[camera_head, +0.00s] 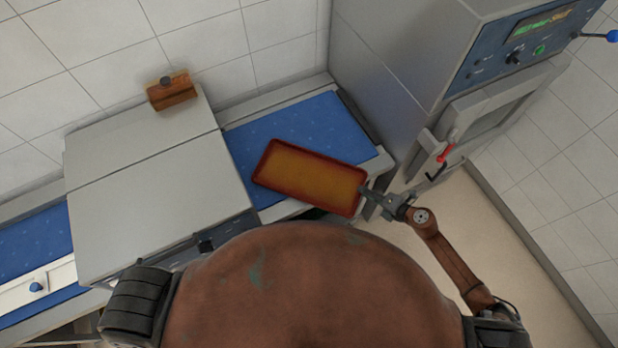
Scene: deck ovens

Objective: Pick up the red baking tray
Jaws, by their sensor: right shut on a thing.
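The red baking tray (312,177) has a dark red rim and a yellow-brown inside. It lies askew over the blue conveyor belt (300,127), with its near right corner reaching past the belt's front edge. I cannot tell whether it rests on the belt or is slightly raised. My right gripper (368,196) is shut on the tray's right end, at the rim. The fingertips are small and partly merge with the rim. My left gripper is not in view.
A grey machine housing (155,185) covers the belt on the left. A tall oven (440,80) with a red-handled door stands at the right, close to my right arm. Open floor (530,270) lies at the lower right.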

